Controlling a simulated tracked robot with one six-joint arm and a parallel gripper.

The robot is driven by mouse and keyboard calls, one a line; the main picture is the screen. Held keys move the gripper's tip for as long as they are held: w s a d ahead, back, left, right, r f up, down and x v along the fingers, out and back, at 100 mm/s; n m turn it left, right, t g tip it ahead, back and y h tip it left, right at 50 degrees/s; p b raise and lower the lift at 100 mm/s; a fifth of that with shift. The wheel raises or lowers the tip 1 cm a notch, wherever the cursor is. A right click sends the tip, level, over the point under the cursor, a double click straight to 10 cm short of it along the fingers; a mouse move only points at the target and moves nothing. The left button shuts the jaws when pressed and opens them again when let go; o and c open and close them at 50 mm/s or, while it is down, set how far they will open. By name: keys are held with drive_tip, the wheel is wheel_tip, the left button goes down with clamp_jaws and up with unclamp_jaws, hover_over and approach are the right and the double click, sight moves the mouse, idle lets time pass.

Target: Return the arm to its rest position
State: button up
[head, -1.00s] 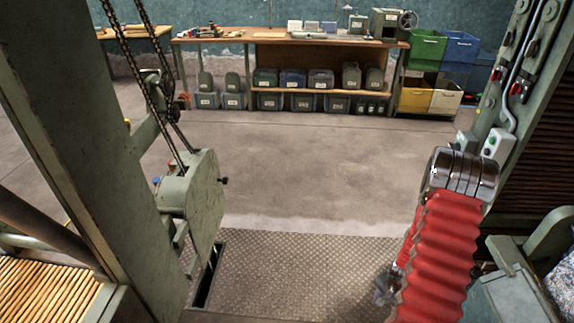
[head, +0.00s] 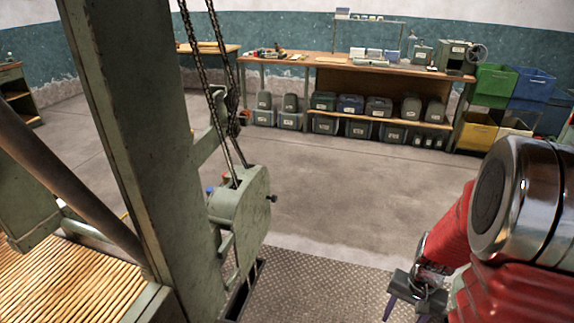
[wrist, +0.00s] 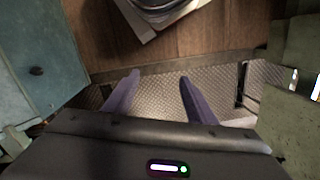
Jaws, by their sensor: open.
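My arm, with a red ribbed sleeve and a shiny metal joint, is folded at the lower right of the head view. My gripper (head: 405,300) points downward over the metal tread plate (head: 310,285), partly cut off by the bottom edge. In the wrist view my gripper (wrist: 157,90) shows two purple fingers spread well apart. Nothing is between the fingers except a view of the tread plate below.
A green chain-driven machine post (head: 120,140) stands left, beside a slatted wooden surface (head: 70,285). In the wrist view, a blue-green panel (wrist: 40,60) is left and green metal parts (wrist: 290,100) are right. The floor (head: 340,190) toward the workbench (head: 330,64) is clear.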

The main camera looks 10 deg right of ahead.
drive_tip(key=s+a+r+n+t, duration=0.3)
drive_tip(key=a+r, duration=0.6)
drive_tip(key=r, duration=0.4)
drive_tip(key=s+a+r+n+t, duration=0.2)
drive_tip(key=a+r+n, duration=0.3)
drive_tip(key=a+r, duration=0.5)
wheel_tip(320, 180, up, 4)
drive_tip(key=shift+s+f+t+h, duration=0.15)
drive_tip(key=shift+s+t+h, duration=0.25)
drive_tip(key=shift+s, duration=0.2)
drive_tip(key=shift+a, duration=0.1)
